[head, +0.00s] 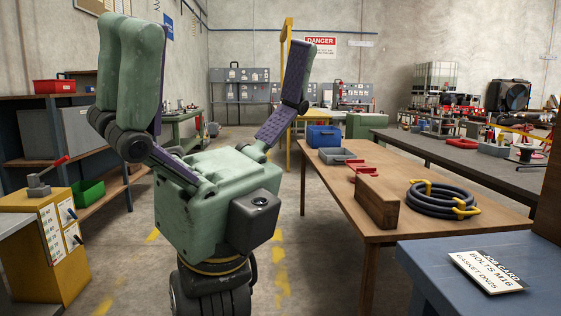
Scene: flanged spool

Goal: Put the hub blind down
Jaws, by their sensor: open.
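My gripper (220,42) is large in the left half of the head view, pointing up. Its green and purple fingers are spread wide apart, with nothing between them. I cannot make out a hub blind or the flanged spool in this view. The gripper hangs in front of the aisle, left of the wooden table (400,172), and hides part of the floor and the back of the room.
The wooden table holds a blue box (324,136), a grey tray (337,155), red clamps (362,168), a wooden block (377,203) and a black hose coil (442,199). A blue bench (440,268) with a label card (488,271) is near right. A yellow cabinet (45,235) stands left.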

